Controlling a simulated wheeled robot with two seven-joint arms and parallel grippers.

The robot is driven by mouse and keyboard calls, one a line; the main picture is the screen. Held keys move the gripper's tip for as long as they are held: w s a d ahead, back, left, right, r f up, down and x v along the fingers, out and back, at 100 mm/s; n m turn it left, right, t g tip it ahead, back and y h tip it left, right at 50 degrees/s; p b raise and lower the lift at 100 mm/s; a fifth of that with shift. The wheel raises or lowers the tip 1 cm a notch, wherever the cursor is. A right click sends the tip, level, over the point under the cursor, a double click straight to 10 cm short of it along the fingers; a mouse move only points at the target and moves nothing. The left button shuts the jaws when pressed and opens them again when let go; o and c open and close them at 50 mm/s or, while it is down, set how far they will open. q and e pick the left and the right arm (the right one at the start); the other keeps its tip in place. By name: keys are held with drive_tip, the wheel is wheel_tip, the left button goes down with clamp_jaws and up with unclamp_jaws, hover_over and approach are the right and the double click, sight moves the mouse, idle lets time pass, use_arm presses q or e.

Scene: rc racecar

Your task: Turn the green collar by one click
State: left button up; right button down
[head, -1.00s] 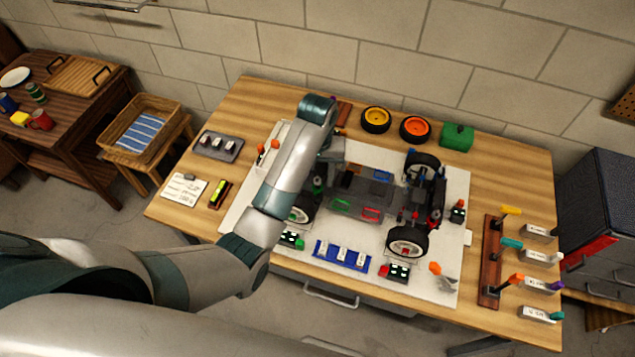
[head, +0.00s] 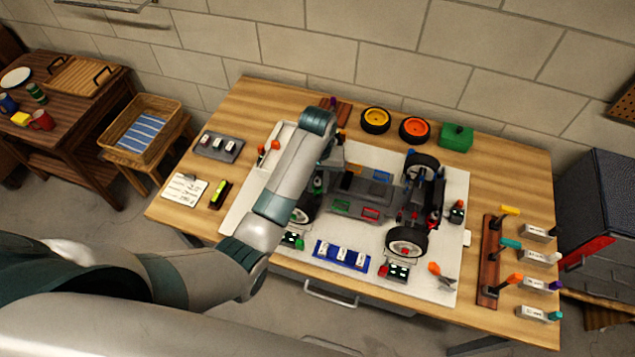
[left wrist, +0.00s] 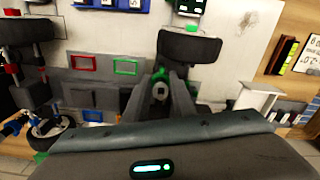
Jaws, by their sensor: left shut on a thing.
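The RC car chassis (head: 378,190) stands on a white mat (head: 453,180) on the wooden table. In the left wrist view, a green collar (left wrist: 160,75) sits beside a black wheel (left wrist: 190,47), around a dark round part. My left gripper (left wrist: 161,86) has its two fingers on either side of the collar and is shut on it. In the head view a little green shows beside my left arm (head: 318,182), near the car's left end. My left wrist and forearm hide much of that end. My right gripper is in neither view.
A blue tray (head: 341,256) with white pieces lies in front of the car. A rack (head: 489,262) with colored handles stands at right. Yellow (head: 376,120) and orange (head: 415,130) wheels and a green box (head: 456,137) lie behind. A grey tray (head: 218,146) is at left.

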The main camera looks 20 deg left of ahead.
use_arm(q)
drive_tip(key=shift+m, duration=0.5)
drive_tip(key=m, duration=0.3)
drive_tip(key=shift+a+r, duration=0.1)
drive_tip(key=shift+a, duration=0.05)
drive_tip(key=m, duration=0.5)
drive_tip(key=shift+w, duration=0.1)
drive_tip(key=shift+m, duration=0.3)
drive_tip(key=o, duration=1.1)
drive_tip(key=shift+c, duration=0.2)
drive_tip(key=shift+r, duration=0.1)
